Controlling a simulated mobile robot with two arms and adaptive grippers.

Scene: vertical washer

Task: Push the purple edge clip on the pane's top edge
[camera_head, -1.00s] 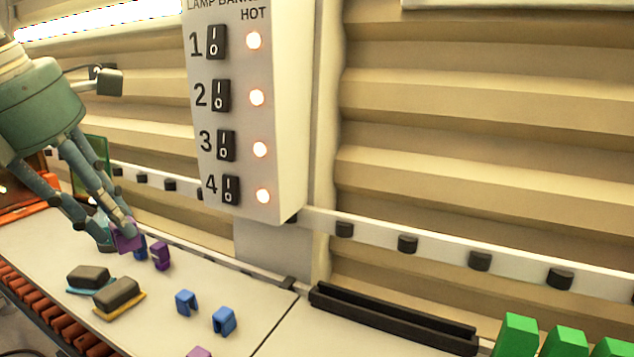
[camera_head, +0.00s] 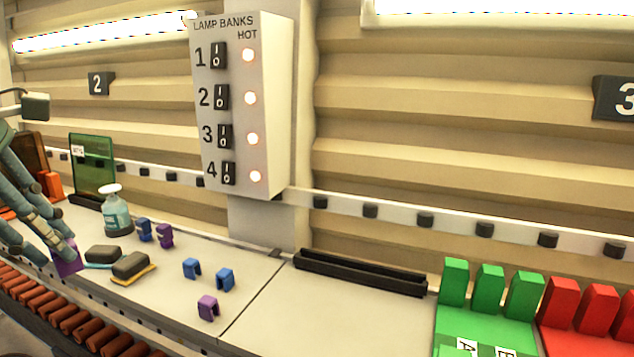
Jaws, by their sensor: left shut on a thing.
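My left gripper (camera_head: 55,256) is at the left edge of the picture, its fingers pointing down. It is shut on a purple edge clip (camera_head: 68,264), partly hidden by the fingers, held near the left part of the white worktop. A green-tinted pane (camera_head: 92,160) with a small label stands upright in a black base behind it, and its top edge is bare. The gripper is in front of the pane, below its top edge and apart from it. Two more purple clips lie on the worktop, one behind (camera_head: 165,236) and one in front (camera_head: 208,308). My right gripper is out of view.
A spray bottle (camera_head: 116,212) stands right of the pane. Two sponges (camera_head: 130,265) and several blue clips (camera_head: 192,267) lie on the worktop. An empty black slotted holder (camera_head: 360,272) lies further right, before green (camera_head: 488,287) and red blocks (camera_head: 598,305). Orange rollers (camera_head: 72,318) line the front.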

